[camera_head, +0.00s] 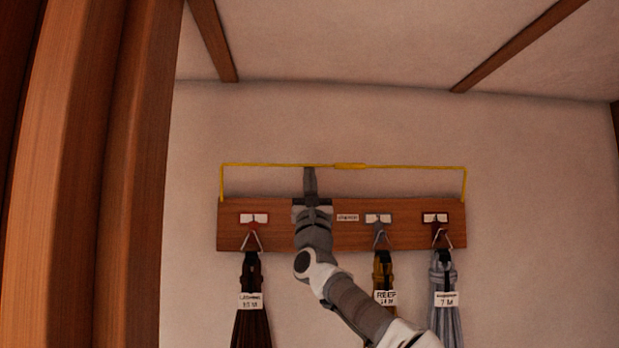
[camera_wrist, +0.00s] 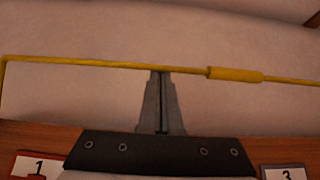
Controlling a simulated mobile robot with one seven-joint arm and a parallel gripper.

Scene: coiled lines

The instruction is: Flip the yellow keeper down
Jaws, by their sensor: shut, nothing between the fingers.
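The yellow keeper (camera_head: 415,167) is a thin bar with bent ends, raised above the wooden hook board (camera_head: 400,209). A thicker yellow sleeve (camera_head: 349,166) sits near its middle. In the wrist view the keeper (camera_wrist: 100,64) runs across the picture, with the sleeve (camera_wrist: 235,74) right of the fingers. My gripper (camera_head: 309,169) is shut and empty, its fingertips up at the bar, left of the sleeve. In the wrist view the fingertips (camera_wrist: 161,73) meet the bar's lower edge; I cannot tell whether they touch it. My arm hides part of the board.
Coiled lines hang from hooks below the board: a dark one (camera_head: 251,310) at left, a brown one (camera_head: 383,272) and a grey one (camera_head: 445,310) at right. A wooden post (camera_head: 125,180) stands at the left. The wall above the bar is clear.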

